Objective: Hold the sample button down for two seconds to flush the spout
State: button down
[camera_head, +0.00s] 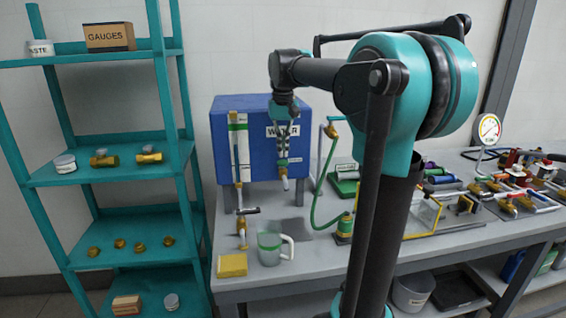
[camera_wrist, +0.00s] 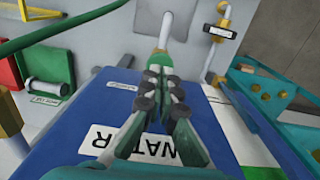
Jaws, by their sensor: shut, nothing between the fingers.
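The blue water tank (camera_head: 228,147) stands on the bench, its WATER label partly covered by my gripper. A green fitting (camera_wrist: 157,60) sits at the spout's base, beside a small label (camera_wrist: 121,86). My gripper (camera_wrist: 159,75) is shut and empty, pointing down along the tank front, with its fingertips at or close to the green fitting. The fingers hide the sample button, so I cannot tell whether they touch it. A mug (camera_head: 270,246) with a green band stands below on the bench.
A sight tube (camera_head: 237,155) and a brass valve (camera_head: 242,232) are left of the spout. A yellow sponge (camera_head: 232,265) lies at the bench's front edge. A green hose (camera_head: 317,195) loops to the right. Teal shelves (camera_head: 110,180) stand at left.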

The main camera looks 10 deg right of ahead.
jog(key=shift+f, duration=0.2)
jog(key=shift+f, duration=0.35)
jog(key=shift+f, duration=0.3)
jog(key=shift+f, duration=0.45)
dwell(2.4)
jog(key=shift+r, duration=1.3)
jog(key=shift+r, duration=2.5)
